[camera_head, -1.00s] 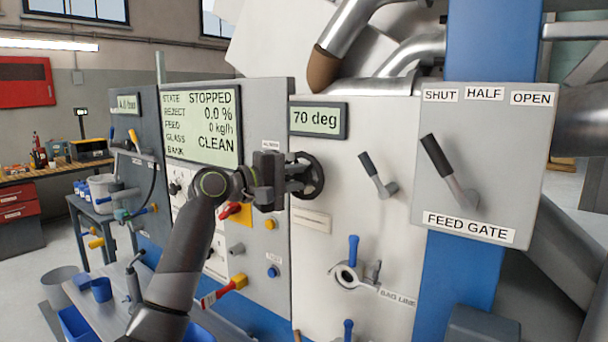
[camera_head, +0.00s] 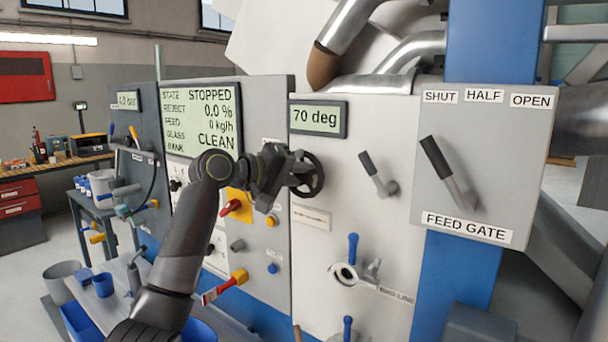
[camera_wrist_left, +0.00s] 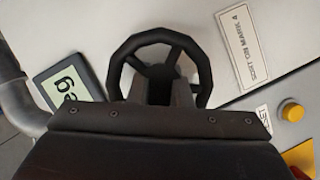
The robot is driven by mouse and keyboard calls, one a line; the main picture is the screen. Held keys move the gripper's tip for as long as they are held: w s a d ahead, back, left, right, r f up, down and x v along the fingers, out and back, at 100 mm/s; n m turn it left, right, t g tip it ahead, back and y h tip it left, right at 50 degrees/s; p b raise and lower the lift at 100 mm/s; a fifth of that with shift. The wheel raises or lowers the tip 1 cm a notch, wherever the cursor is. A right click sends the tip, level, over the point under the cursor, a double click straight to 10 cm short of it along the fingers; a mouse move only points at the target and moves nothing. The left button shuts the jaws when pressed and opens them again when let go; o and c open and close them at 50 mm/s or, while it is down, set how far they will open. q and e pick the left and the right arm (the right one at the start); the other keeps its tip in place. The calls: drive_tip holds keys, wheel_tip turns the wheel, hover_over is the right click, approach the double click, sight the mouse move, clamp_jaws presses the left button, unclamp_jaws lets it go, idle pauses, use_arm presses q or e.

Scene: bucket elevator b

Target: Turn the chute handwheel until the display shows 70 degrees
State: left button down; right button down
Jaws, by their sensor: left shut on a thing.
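The black chute handwheel (camera_head: 313,175) stands out from the white panel, below the display (camera_head: 318,118), which reads 70 deg. My left gripper (camera_head: 294,176) is at the left side of the wheel, rolled at a tilt, and is shut on it. In the left wrist view the handwheel (camera_wrist_left: 204,65) shows as a spoked ring beyond the gripper body (camera_wrist_left: 160,150). The fingertips and their exact contact are mostly hidden there. A corner of the display (camera_wrist_left: 72,97) shows tilted at the left of that view. My right gripper is not in view.
A feed gate box (camera_head: 490,160) with a lever is at the right. Another black lever (camera_head: 378,174) sits nearer the wheel. A red-handled switch (camera_head: 232,207) and a blue-handled valve (camera_head: 352,250) lie below. The status screen (camera_head: 201,118) reads STOPPED.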

use_arm(q)
drive_tip(key=shift+f, duration=0.15)
drive_tip(key=c, duration=1.6)
unclamp_jaws()
drive_tip(key=shift+s+a, duration=0.15)
drive_tip(key=shift+a, duration=0.1)
drive_tip(key=b+v, duration=0.5)
drive_tip(key=v, duration=1.1)
drive_tip(key=shift+s+a+b, duration=0.25)
drive_tip(key=shift+a+b, duration=0.05)
drive_tip(key=shift+b, duration=0.05)
